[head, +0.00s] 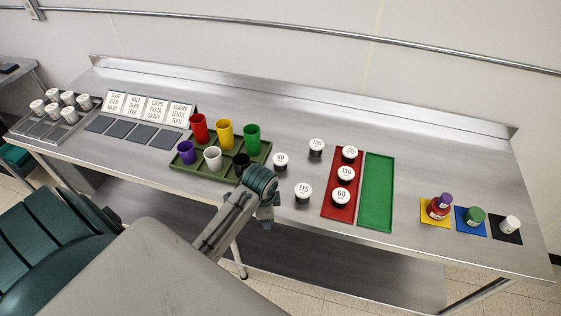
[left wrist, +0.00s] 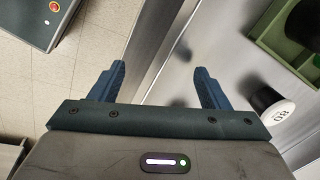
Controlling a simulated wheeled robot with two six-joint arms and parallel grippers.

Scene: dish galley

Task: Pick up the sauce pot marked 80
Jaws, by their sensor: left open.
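The sauce pot marked 80 (head: 280,161) is a small black pot with a white lid. It stands upright on the steel counter, just right of the olive tray. It also shows at the right edge of the left wrist view (left wrist: 279,113), to the right of the fingers. My left gripper (head: 266,214) is near the counter's front edge, on the near side of the pot and apart from it. In the left wrist view its two blue fingers (left wrist: 158,70) are spread with nothing between them. My right gripper is not in view.
The olive tray (head: 208,173) holds coloured cups. A pot marked 115 (head: 303,192) and another lidded pot (head: 316,147) stand nearby. A red tray (head: 331,209) holds three pots; the green tray (head: 376,190) is empty.

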